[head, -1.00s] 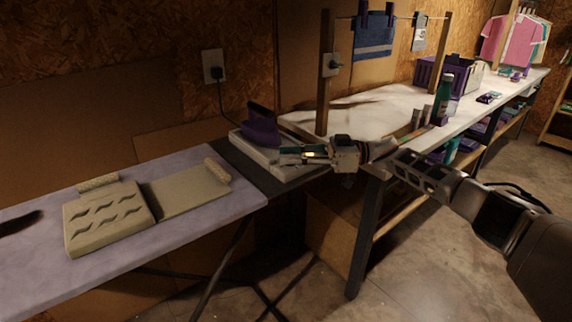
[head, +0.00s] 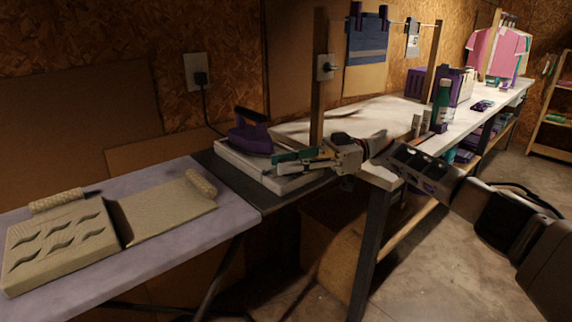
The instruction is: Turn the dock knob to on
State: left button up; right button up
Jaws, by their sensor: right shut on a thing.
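The dock (head: 232,158) is a white, low tray-like base at the end of the long bench. A purple iron (head: 250,136) with a dark handle rests on it. My right gripper (head: 284,163) reaches in from the right over the dock's right front part. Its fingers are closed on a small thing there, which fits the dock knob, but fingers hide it. A green tint shows at the fingers. The knob's position cannot be read. My left gripper is not in view.
An ironing board (head: 240,194) with a beige padded block (head: 60,240) stands at left. A wall outlet (head: 197,72) with a cord is behind the dock. A wooden post (head: 319,80) rises close behind my gripper. A green bottle (head: 441,105) stands farther along the bench.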

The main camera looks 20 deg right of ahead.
jog(key=shift+f, duration=0.1)
jog(key=o, duration=1.1)
jog(key=shift+a, duration=0.1)
jog(key=shift+d, duration=0.25)
jog(key=shift+s+d, duration=0.15)
jog(key=shift+d, duration=3.35)
